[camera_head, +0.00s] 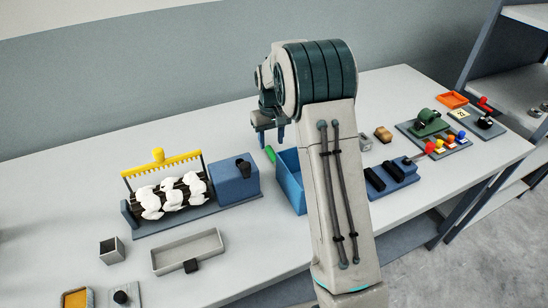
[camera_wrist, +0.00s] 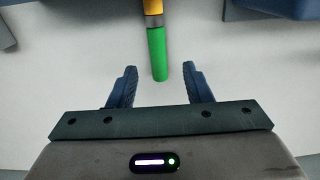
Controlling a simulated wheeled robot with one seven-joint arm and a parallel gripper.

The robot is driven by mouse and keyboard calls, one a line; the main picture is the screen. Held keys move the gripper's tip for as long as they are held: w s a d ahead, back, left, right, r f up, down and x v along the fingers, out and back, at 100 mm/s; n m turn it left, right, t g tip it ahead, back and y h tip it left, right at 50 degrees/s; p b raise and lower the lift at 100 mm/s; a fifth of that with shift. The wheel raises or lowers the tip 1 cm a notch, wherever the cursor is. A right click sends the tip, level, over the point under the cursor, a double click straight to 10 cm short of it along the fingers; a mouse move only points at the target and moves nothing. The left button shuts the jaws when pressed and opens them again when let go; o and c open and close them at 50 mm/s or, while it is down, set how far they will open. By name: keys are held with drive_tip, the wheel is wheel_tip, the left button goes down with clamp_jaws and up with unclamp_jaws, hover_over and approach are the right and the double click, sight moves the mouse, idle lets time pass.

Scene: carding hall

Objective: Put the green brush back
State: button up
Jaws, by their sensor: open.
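The green brush (camera_wrist: 157,52) lies in the wrist view with its green handle pointing towards my gripper and a grey and yellow part beyond it at the top edge. In the head view only a short green piece (camera_head: 270,154) shows, just left of the blue bin. My gripper (camera_wrist: 158,85) is open and empty, with one blue finger on each side of the line of the handle.
A blue bin (camera_head: 290,178) stands close right of the brush. A blue box (camera_head: 236,183) and a rack with a yellow comb (camera_head: 160,166) and white tufts stand left. A grey tray (camera_head: 187,251) lies in front. Several small items stand at the right end.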

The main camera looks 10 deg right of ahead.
sight(272, 153)
wheel_tip(272, 153, down, 5)
drive_tip(key=shift+d+f+p, duration=0.1)
drive_tip(key=shift+d+p, duration=0.05)
drive_tip(key=shift+p, duration=0.35)
clamp_jaws()
drive_tip(key=shift+r, duration=0.2)
